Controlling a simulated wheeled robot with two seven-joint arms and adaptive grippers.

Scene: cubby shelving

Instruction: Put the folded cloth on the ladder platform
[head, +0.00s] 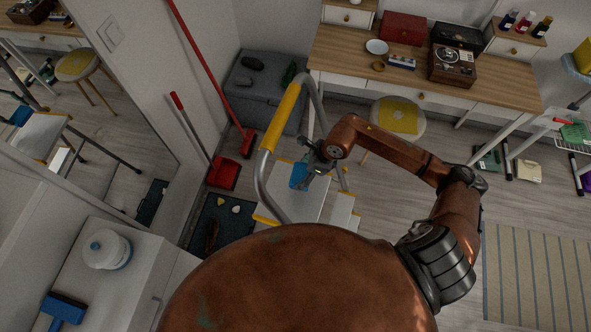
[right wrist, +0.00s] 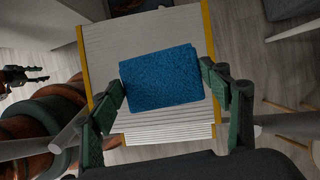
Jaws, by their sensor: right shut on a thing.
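The folded cloth, a blue textured rectangle, shows in the right wrist view (right wrist: 160,72) between the fingers of my right gripper (right wrist: 162,82). In the head view the blue cloth (head: 298,176) hangs at the end of my right gripper (head: 313,170). The ladder platform, pale and ribbed with yellow side edges, lies below the cloth (right wrist: 112,52) and also shows in the head view (head: 302,207). Whether cloth and platform touch I cannot tell. My left gripper (right wrist: 36,75) shows small at the left of the right wrist view, fingers apart and empty.
The ladder's yellow-topped rail (head: 282,112) rises left of my right gripper. A stool with a yellow seat (head: 398,116) and a wooden desk (head: 490,86) stand behind. A grey storage box (head: 262,95), red broom (head: 247,142) and red dustpan (head: 223,174) are to the left.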

